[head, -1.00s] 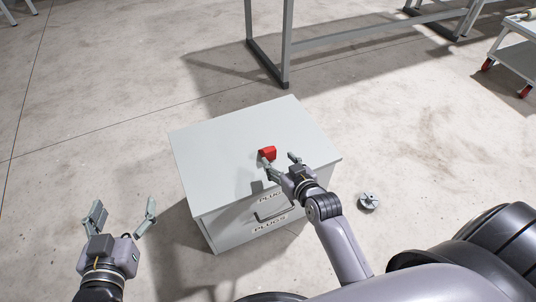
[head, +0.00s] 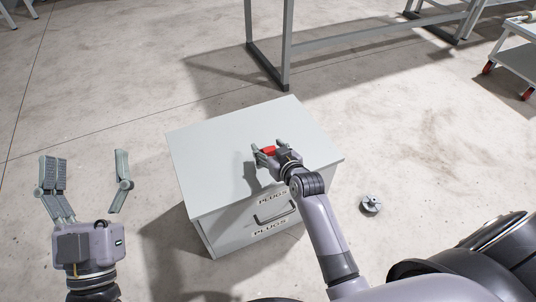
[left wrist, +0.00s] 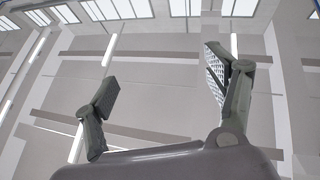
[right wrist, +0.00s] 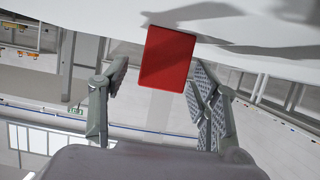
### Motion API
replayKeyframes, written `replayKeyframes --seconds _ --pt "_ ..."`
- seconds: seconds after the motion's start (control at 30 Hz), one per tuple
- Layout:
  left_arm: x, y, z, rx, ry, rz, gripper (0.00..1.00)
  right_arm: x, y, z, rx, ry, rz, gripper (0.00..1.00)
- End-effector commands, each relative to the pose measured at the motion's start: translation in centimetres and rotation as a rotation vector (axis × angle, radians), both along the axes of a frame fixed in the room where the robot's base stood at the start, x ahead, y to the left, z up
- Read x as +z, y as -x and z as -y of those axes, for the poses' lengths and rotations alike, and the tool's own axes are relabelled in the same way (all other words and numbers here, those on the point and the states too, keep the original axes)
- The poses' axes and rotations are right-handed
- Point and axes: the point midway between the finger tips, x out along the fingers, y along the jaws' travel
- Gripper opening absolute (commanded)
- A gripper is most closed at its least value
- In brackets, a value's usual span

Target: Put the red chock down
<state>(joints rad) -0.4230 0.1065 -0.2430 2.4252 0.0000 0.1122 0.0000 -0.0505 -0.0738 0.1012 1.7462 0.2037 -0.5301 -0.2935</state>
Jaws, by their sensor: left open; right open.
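The red chock (head: 269,150) sits on the top of the pale grey drawer cabinet (head: 215,140). My right gripper (head: 272,149) is open around it, with one finger on each side. In the right wrist view the chock (right wrist: 167,58) shows as a red block against the white top, between the spread fingers (right wrist: 160,80), with gaps beside it. My left gripper (head: 87,165) is open and empty, left of the cabinet. The left wrist view shows its spread fingers (left wrist: 162,82) with nothing between them.
The cabinet front has a handle and labels reading PLUGS (head: 269,228). A small grey knobbed part (head: 371,204) lies on the floor to its right. A grey metal frame (head: 285,50) stands behind, and a white cart (head: 519,58) at far right. Most of the cabinet top is clear.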

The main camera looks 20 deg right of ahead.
Motion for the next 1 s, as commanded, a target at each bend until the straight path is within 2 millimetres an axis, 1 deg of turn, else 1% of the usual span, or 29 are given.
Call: replayKeyframes --seconds 0.1,0.2,0.43,1.0 --pt "1.0 0.7 0.0 -0.004 0.019 0.067 0.78 -0.3 -0.6 0.0 0.000 -0.001 0.000 0.57" --pt "1.4 1.0 -0.1 -0.005 0.026 0.091 0.78 -0.3 -0.8 0.0 0.000 -0.001 0.000 0.57" --pt "1.5 1.0 -0.1 -0.005 0.027 0.094 0.78 -0.3 -0.8 0.0 0.000 0.000 0.000 0.56" --pt "1.4 1.0 -0.1 -0.005 0.026 0.093 0.78 -0.3 -0.8 0.0 -0.001 0.000 0.000 0.18"
